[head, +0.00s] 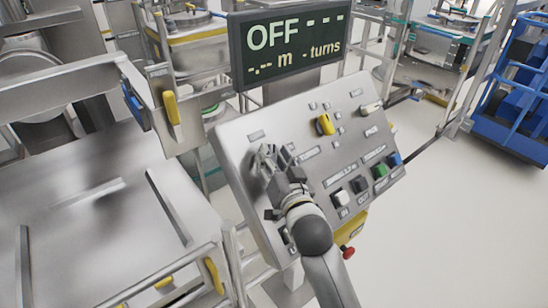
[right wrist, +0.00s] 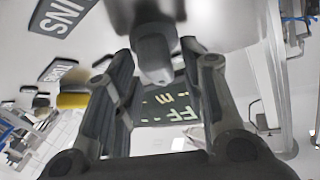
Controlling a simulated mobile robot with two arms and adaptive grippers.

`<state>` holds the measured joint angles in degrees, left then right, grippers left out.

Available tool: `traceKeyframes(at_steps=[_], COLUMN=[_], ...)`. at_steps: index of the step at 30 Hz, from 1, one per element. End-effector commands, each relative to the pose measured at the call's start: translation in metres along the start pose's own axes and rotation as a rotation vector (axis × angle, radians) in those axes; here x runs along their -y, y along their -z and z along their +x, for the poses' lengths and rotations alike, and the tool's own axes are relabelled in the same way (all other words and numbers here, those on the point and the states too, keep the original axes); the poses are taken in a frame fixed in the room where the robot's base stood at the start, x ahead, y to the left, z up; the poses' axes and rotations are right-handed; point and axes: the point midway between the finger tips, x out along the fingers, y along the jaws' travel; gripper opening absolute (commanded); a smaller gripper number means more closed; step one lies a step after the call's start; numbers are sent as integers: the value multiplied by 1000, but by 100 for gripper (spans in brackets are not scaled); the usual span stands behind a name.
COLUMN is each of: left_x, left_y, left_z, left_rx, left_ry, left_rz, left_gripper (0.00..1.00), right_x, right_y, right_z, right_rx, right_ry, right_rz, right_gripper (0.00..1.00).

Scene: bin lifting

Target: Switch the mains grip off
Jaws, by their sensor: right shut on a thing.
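The sloped grey control panel (head: 235,135) stands in the middle of the head view. My right gripper (head: 274,172) is at its left part, with the fingers against the panel face. In the right wrist view a dark grey grip (right wrist: 154,55) sits between the two fingers, and the gripper is shut on it. I take it as the mains grip; in the head view my gripper mostly hides it. A label (right wrist: 62,15) near it shows letters like "INS". The display (head: 290,45) above the panel reads "OFF - - -" and "-.-- m - turns". My left gripper is not in view.
The panel also has a yellow selector (head: 325,125), a white-tipped switch (head: 371,107), green (head: 380,171) and blue (head: 394,159) buttons, and a red knob (head: 347,252) below its edge. A steel table (head: 90,220) stands left. The floor at right (head: 450,230) is clear.

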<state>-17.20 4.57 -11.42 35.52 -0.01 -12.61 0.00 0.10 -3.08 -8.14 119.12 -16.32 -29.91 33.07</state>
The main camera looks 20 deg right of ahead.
Motion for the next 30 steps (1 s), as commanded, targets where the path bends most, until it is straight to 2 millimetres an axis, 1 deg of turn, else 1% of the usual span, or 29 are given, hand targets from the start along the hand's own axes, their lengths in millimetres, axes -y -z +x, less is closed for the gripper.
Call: traceKeyframes(at_steps=[5,21,30], left_x=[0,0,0], left_y=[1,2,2], left_z=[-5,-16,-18], left_rx=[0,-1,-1], left_ry=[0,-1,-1], left_rz=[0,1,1], left_gripper=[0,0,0], right_x=[-1,-2,-2], right_y=[1,1,0], right_z=[0,1,1], right_rx=[2,2,1], right_ry=[50,290,356], right_rz=[-57,-304,-370], right_gripper=[15,15,15])
